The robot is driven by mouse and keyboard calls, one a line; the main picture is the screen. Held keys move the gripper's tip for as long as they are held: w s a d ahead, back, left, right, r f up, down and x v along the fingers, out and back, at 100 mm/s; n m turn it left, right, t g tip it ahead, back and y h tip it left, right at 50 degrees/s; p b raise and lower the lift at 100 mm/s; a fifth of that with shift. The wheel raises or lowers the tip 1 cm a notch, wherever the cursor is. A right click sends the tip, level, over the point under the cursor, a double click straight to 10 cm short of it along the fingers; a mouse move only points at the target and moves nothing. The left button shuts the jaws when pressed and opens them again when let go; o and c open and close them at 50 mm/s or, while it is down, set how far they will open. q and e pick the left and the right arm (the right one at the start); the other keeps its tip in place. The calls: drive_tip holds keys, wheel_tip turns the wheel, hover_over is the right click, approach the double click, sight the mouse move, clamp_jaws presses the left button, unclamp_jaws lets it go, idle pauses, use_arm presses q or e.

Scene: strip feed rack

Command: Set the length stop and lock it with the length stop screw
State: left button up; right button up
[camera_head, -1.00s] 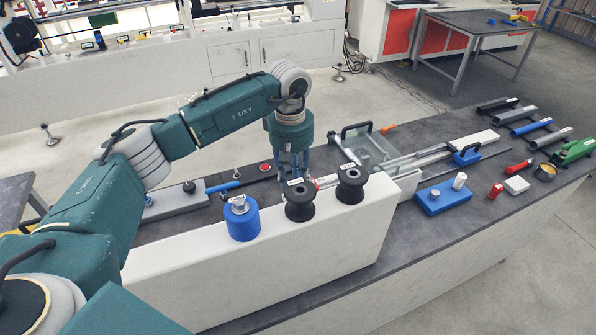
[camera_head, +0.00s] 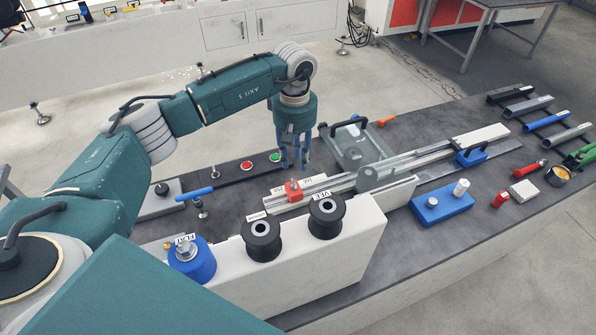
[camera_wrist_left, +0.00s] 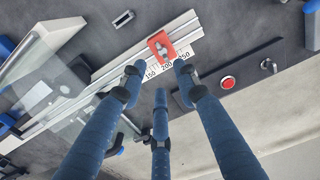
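The length stop is a red block (camera_head: 293,191) on a pale metal rail (camera_head: 330,184), behind the rollers in the head view. In the left wrist view the red stop (camera_wrist_left: 155,42) sits on the rail beside a white scale reading 150, 200 and 250, near the 200 mark. A silver length stop screw (camera_wrist_left: 166,51) shows on top of it. My left gripper (camera_head: 294,166) points down above the stop. In the left wrist view its three blue fingers (camera_wrist_left: 160,82) are spread apart with nothing between them. My right gripper is not in view.
A dark strip with red (camera_head: 246,166) and green (camera_head: 275,157) buttons lies behind. A blue block (camera_head: 440,203) stands to the right.

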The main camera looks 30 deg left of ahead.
use_arm(q)
drive_tip(key=p, duration=0.2)
hover_over(294, 183)
wheel_tip(294, 183, down, 4)
drive_tip(key=shift+f, duration=0.25)
drive_tip(key=f, duration=0.2)
drive_tip(key=shift+w+f+p, duration=0.25)
drive_tip(key=shift+f+p, duration=0.05)
drive_tip(key=shift+p, duration=0.05)
drive_tip(key=shift+f, duration=0.6)
drive_tip(key=c, duration=0.8)
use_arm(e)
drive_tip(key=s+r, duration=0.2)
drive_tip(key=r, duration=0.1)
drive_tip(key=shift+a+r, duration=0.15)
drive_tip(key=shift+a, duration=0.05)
